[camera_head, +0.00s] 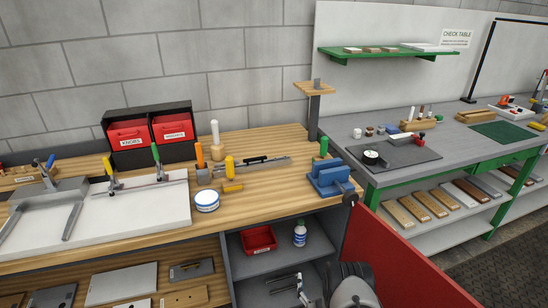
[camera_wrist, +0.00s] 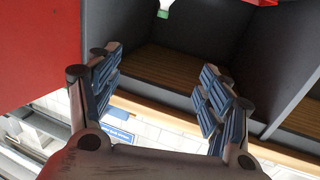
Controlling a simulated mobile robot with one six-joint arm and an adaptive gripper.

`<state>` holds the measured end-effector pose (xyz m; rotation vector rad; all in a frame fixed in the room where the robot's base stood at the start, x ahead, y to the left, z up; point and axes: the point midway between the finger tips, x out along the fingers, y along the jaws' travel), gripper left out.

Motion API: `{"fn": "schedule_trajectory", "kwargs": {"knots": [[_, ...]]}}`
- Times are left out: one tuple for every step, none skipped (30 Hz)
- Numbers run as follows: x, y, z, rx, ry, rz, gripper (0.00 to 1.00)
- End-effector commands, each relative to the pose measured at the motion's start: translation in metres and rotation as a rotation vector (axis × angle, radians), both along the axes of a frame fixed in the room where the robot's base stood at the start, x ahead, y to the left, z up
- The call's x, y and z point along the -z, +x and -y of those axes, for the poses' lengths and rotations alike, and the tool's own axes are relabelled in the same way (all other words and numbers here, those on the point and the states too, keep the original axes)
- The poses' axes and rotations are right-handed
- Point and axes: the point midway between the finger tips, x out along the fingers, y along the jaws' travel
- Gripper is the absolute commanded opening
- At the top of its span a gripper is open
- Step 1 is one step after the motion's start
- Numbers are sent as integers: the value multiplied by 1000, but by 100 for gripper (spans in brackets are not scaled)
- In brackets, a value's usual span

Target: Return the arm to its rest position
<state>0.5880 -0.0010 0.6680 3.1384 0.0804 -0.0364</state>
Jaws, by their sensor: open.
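My gripper (camera_wrist: 160,60) shows in the wrist view with its two blue-padded fingers spread apart. Nothing is between them. Beyond the fingers is a dark compartment with a wooden surface (camera_wrist: 175,75). In the head view, part of my arm (camera_head: 352,285) shows at the bottom centre, in front of the open cabinet (camera_head: 285,268) and beside its red door (camera_head: 405,262).
The cabinet's upper shelf holds a red bin (camera_head: 258,240) and a blue-white bottle (camera_head: 300,233). The wooden workbench (camera_head: 275,200) above carries a blue vise (camera_head: 330,178), a white tub (camera_head: 206,201) and tools. A grey table (camera_head: 450,140) stands right, with dark floor (camera_head: 500,260) in front.

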Motion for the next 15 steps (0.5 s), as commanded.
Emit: {"fn": "schedule_trajectory", "kwargs": {"knots": [[-16, 15, 0, 0, -3, 4, 71], [-20, 20, 1, 0, -4, -5, 71], [-26, 27, 1, 0, -7, -17, 71], [-30, 31, 1, 0, -8, -28, 71], [-35, 36, 1, 1, -10, -36, 71], [-42, 43, 1, 1, -11, -47, 71], [-47, 48, 1, 1, -13, -58, 71], [-53, 53, 2, 2, -15, -69, 71], [-61, 59, 2, 3, -17, -83, 71], [-68, 64, 2, 3, -19, -94, 71], [-75, 69, 3, 4, -21, -106, 71], [-86, 76, 3, 5, -23, -123, 71], [-95, 82, 3, 5, -25, -138, 71], [-105, 87, 4, 6, -28, -152, 71], [-120, 93, 4, 8, -30, -176, 71]]}}
